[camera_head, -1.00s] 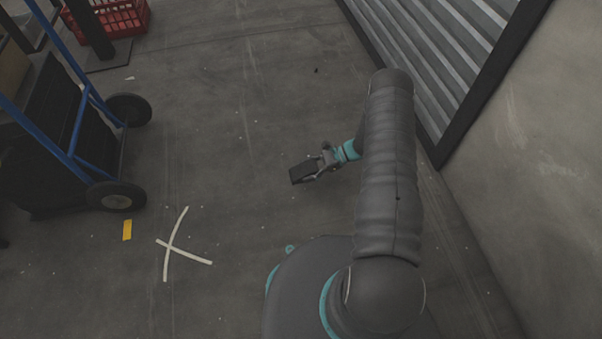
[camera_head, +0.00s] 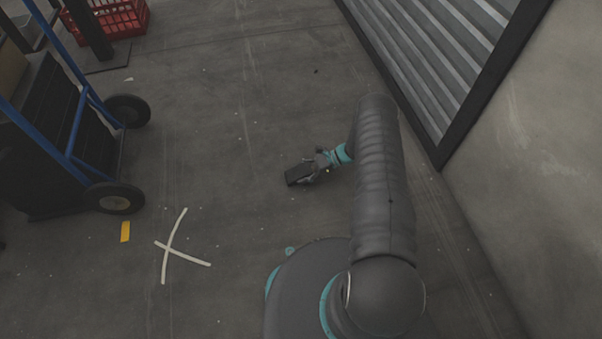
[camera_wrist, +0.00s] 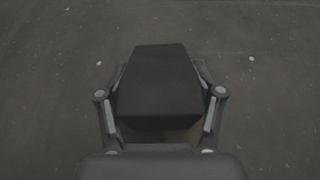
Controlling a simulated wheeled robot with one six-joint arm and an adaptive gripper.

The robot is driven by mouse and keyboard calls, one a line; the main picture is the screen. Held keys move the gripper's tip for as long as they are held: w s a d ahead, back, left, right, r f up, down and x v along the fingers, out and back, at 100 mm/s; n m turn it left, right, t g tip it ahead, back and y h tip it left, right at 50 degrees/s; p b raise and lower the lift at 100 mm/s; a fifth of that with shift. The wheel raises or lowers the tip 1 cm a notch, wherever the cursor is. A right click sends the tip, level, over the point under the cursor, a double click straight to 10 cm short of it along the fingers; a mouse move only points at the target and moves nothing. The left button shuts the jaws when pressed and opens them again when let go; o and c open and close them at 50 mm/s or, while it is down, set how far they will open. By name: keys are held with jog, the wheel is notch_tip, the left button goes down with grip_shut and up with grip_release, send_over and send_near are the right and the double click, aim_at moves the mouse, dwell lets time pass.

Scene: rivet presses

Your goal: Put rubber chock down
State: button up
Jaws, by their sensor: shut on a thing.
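The rubber chock (camera_head: 299,174) is a small dark block, seen left of my arm in the head view. My gripper (camera_head: 314,171) is shut on it. In the wrist view the chock (camera_wrist: 160,82) lies between the two fingers of my gripper (camera_wrist: 160,112), with a finger along each side. Bare floor shows all around it. I cannot tell whether the chock touches the floor or hangs just above it.
A red crate (camera_head: 122,18) is at the back. A ribbed shutter (camera_head: 440,60) and wall (camera_head: 530,150) bound the right.

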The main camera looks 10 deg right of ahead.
jog(key=shift+f, duration=0.1)
jog(key=o, duration=1.6)
